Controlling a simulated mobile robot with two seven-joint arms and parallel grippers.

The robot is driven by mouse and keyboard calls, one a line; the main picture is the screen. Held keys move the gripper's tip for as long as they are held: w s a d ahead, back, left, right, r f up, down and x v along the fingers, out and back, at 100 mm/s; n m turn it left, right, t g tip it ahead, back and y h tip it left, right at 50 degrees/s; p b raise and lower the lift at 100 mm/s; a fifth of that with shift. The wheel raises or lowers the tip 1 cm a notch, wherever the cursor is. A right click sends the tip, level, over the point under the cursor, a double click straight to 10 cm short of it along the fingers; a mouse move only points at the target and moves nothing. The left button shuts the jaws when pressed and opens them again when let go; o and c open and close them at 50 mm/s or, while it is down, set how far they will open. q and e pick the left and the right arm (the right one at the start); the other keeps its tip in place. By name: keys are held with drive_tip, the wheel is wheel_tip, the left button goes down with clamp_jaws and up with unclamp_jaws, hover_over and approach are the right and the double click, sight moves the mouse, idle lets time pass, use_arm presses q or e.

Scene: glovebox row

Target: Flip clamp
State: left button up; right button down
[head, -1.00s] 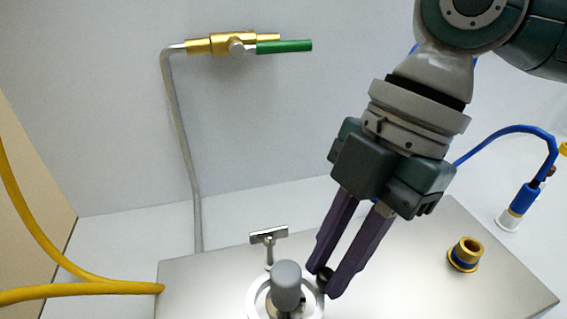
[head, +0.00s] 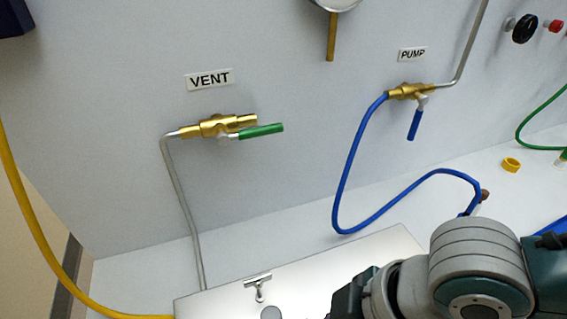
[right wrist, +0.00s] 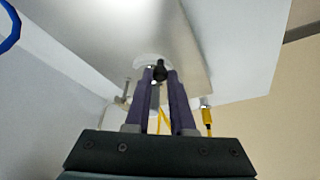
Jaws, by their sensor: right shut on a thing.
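My right gripper (right wrist: 160,76) has its two purple fingers closed around a small black knob (right wrist: 159,71) in the right wrist view. The knob lies in front of a pale round fitting (right wrist: 152,60) on the metal box (right wrist: 190,50). Whether the knob is part of the clamp, I cannot tell. In the head view a T-shaped metal piece (head: 258,282) stands on the box top (head: 330,265), with the tip of a grey cap (head: 270,313) at the bottom edge. My right arm covers the box's right part there, and its fingertips are out of frame. My left gripper is not seen.
On the back wall are the vent valve (head: 220,126) with a green handle and the pump valve (head: 408,92) with a blue handle. A blue hose (head: 345,165) loops down to the bench. A yellow hose (head: 40,225) runs at left.

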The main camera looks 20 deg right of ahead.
drive_tip(key=shift+s+a+m+t+h+p, duration=0.25)
drive_tip(key=shift+s+m+t+p, duration=0.2)
drive_tip(key=shift+m+p, duration=0.7)
drive_tip(key=c, duration=0.8)
unclamp_jaws()
drive_tip(key=shift+s, duration=0.1)
drive_tip(key=p+v, duration=0.2)
drive_tip(key=v, duration=0.8)
drive_tip(key=shift+a, duration=0.1)
